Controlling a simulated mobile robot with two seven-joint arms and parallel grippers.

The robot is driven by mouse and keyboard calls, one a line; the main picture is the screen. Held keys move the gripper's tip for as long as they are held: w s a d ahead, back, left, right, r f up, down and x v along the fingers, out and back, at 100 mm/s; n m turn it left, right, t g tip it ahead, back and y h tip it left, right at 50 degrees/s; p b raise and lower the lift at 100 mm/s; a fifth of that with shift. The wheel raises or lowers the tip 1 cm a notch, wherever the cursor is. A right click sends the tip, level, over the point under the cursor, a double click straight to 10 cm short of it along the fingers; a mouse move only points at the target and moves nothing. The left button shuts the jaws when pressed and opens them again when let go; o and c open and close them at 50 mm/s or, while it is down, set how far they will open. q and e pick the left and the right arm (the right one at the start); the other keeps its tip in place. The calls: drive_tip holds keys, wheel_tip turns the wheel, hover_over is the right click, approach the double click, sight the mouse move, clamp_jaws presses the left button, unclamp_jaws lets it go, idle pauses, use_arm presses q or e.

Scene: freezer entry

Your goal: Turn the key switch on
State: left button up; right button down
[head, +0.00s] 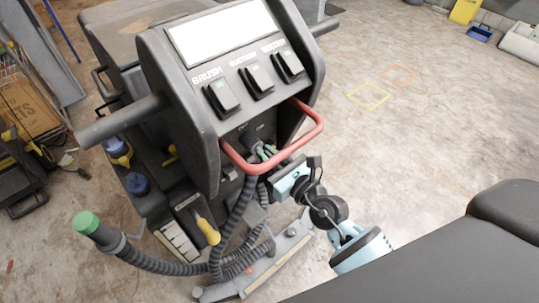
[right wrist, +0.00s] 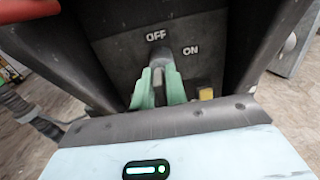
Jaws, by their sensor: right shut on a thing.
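The key switch (right wrist: 160,56) is a dark round barrel on the grey panel of a floor-cleaning machine, with OFF printed above it and ON to its upper right. In the right wrist view my right gripper (right wrist: 158,92) has its green fingers shut on the grey key (right wrist: 159,88). The key is roughly in line with OFF. In the head view my right gripper (head: 265,152) reaches in below the red handle bar to the switch (head: 250,141), and the key is too small to make out there. My left gripper is not in view.
The red handle bar (head: 312,124) loops out around the switch area. Above it are rocker switches labelled BRUSH (head: 221,97) and others. Ribbed hoses (head: 165,265) hang below. A small yellow part (right wrist: 206,93) sits right of my fingers. Open floor lies to the right.

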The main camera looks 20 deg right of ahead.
drive_tip(key=shift+m, duration=0.5)
drive_tip(key=m+p, duration=0.1)
drive_tip(key=m, duration=0.1)
drive_tip(key=shift+w+d+m+p, duration=0.1)
drive_tip(key=shift+d+m+p, duration=0.1)
drive_tip(key=shift+m+p, duration=0.2)
drive_tip(key=m, duration=0.2)
drive_tip(key=shift+d+m+p, duration=0.1)
drive_tip(key=shift+m+p, duration=0.3)
drive_tip(key=m, duration=0.3)
drive_tip(key=shift+d+f+m+p, duration=0.2)
drive_tip(key=shift+m+p, duration=0.1)
drive_tip(key=shift+p, duration=0.1)
drive_tip(key=m, duration=0.3)
drive_tip(key=shift+w+f+m+p, duration=0.1)
drive_tip(key=shift+f+m+p, duration=0.05)
drive_tip(key=shift+m+p, duration=0.2)
drive_tip(key=shift+f+m+p, duration=0.15)
drive_tip(key=shift+m+p, duration=0.05)
drive_tip(key=shift+m, duration=0.85)
drive_tip(key=shift+f+m+p, duration=0.1)
drive_tip(key=shift+m+p, duration=0.1)
drive_tip(key=shift+m, duration=0.8)
